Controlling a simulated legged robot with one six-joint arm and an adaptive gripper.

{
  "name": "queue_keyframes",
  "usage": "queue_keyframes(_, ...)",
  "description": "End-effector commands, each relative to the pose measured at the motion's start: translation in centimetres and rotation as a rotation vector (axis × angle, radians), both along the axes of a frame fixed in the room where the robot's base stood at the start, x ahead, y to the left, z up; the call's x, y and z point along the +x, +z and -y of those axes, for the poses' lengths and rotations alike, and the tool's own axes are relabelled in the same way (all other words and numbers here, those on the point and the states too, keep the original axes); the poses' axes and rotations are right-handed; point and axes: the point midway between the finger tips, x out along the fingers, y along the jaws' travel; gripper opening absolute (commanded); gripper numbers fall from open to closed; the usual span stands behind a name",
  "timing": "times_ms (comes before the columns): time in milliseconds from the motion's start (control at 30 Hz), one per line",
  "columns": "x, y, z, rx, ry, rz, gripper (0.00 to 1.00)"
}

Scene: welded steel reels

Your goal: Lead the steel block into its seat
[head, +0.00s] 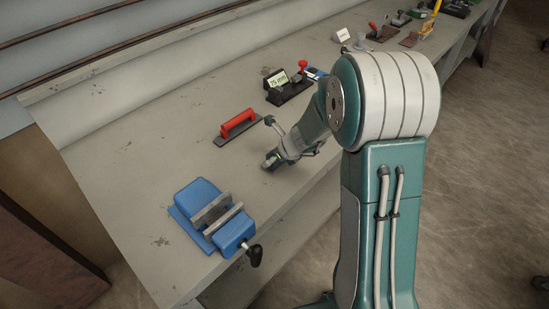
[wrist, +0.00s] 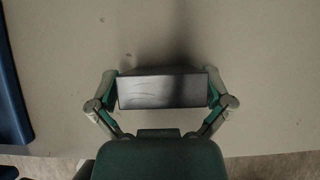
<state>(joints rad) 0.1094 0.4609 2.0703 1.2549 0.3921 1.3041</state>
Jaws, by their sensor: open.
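A dark steel block (wrist: 162,91) with a lighter, scratched top face lies between the two fingers of my gripper (wrist: 163,88) in the wrist view. The fingers are open, one at each short end of the block; I cannot tell whether either touches it. In the head view my gripper (head: 272,160) is low over the workbench, and the block cannot be made out there. A blue vise (head: 203,207) with two grey jaws set apart stands nearer the bench front, left of my gripper. Its blue edge also shows at the left of the wrist view (wrist: 12,98).
A red-handled float (head: 237,125) lies on the bench (head: 130,140) beyond the vise. A dark stand with a small display (head: 280,84) is further back. Several tools line the far bench. Bare bench separates the vise from my gripper.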

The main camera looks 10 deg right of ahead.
Motion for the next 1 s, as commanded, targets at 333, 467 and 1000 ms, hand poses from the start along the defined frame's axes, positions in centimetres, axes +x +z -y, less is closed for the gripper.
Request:
queue_keyframes(333,0.07,0.07,0.05,0.000,-0.001,0.001,0.28)
queue_keyframes(467,0.06,0.08,0.05,0.000,-0.001,0.001,0.28)
queue_keyframes(1000,0.05,0.80,0.04,0.000,-0.001,0.003,0.28)
